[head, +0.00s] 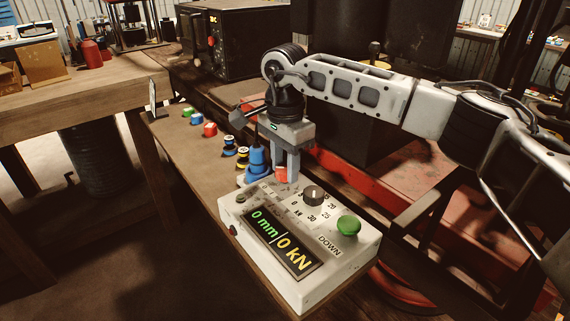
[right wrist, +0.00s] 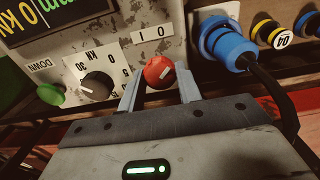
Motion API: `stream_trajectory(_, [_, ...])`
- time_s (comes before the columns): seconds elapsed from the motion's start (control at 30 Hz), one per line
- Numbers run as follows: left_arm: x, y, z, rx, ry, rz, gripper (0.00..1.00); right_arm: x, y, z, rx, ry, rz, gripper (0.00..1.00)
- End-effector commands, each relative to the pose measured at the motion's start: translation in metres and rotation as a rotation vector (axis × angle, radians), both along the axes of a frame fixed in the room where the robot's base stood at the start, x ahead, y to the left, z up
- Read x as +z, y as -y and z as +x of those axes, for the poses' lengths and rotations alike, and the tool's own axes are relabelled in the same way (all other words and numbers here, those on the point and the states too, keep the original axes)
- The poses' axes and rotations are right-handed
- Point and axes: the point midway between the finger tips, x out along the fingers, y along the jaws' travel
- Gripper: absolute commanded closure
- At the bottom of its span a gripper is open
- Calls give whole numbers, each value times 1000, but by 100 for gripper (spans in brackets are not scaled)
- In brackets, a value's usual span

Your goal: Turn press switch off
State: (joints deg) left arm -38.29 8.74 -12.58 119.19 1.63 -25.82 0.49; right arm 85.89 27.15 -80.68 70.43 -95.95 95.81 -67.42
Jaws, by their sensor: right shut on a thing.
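The press control box (head: 300,290) is white and worn, with a lit display (head: 281,243) reading 0 mm and 0 kN. Its red rotary switch (right wrist: 158,72) has a white pointer mark and sits by I and O labels; it also shows in the head view (head: 281,175). My right gripper (right wrist: 158,88) reaches down to the box and is shut on the red switch, one finger on each side. In the head view its fingers partly hide the switch. The exact setting of the pointer is hard to tell. My left gripper is not in view.
A black dial (head: 313,194) and a green DOWN button (head: 348,225) are on the same panel, close to my right gripper. A blue plug (head: 257,163) with a black cable stands beside the box. Several coloured fittings lie farther along the bench (head: 180,145).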

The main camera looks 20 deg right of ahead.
Motion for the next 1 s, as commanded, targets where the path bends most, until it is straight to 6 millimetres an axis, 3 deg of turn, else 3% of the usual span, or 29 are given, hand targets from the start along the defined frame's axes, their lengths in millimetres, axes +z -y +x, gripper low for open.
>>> stream_trajectory(0.47, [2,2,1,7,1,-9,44,3,-1,1,15,7,4,89])
stream_trajectory(0.5, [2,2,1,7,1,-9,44,3,-1,1,15,8,3,58])
stream_trajectory(0.57, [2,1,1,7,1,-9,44,3,-1,1,15,8,3,44])
stream_trajectory(0.87, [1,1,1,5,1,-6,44,2,0,0,13,3,1,44])
stream_trajectory(1.0, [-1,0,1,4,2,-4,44,15,-1,1,13,7,1,44])
